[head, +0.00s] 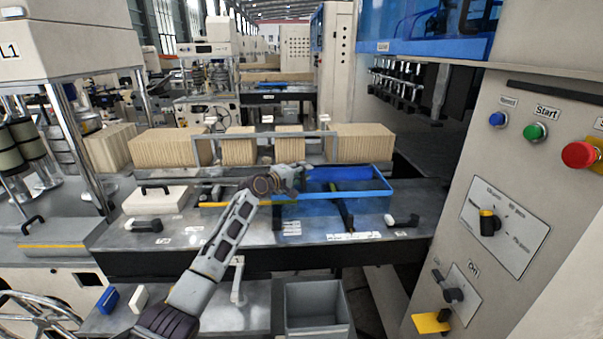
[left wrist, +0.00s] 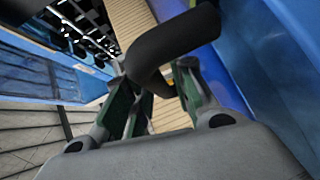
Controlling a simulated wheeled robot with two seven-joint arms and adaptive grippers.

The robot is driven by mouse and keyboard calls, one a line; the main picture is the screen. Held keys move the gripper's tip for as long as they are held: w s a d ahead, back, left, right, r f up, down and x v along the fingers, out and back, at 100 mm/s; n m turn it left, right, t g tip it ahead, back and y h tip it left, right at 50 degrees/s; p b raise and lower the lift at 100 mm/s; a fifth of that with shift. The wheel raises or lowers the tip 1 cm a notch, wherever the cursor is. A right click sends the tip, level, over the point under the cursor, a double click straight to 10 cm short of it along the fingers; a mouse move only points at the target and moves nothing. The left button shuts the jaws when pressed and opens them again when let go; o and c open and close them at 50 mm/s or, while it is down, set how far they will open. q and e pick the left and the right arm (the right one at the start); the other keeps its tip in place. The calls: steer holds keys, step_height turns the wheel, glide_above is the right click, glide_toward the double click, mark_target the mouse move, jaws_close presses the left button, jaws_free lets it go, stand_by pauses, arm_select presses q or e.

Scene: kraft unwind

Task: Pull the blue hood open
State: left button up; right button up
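The blue hood (head: 352,183) is a see-through blue cover with a bright blue rim, lying low over the machine table in the head view. Blue panels also show in the left wrist view, at the right (left wrist: 268,60) and at the left (left wrist: 38,68). My left gripper (head: 297,173) is at the hood's left part. In the left wrist view its green-padded fingers (left wrist: 155,92) stand apart. A thick black curved handle (left wrist: 172,48) reaches down between them; I cannot tell whether the pads touch it. My right gripper is not in view.
Stacks of tan boards (head: 362,143) stand behind the hood. A control panel (head: 505,215) with buttons and knobs rises at the right. A grey bin (head: 318,303) and a lower bench are in front. The metal table (head: 270,228) has small levers along its front.

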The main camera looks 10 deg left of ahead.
arm_select(q)
steer(key=shift+v, duration=5.95)
steer(key=shift+f, duration=0.1)
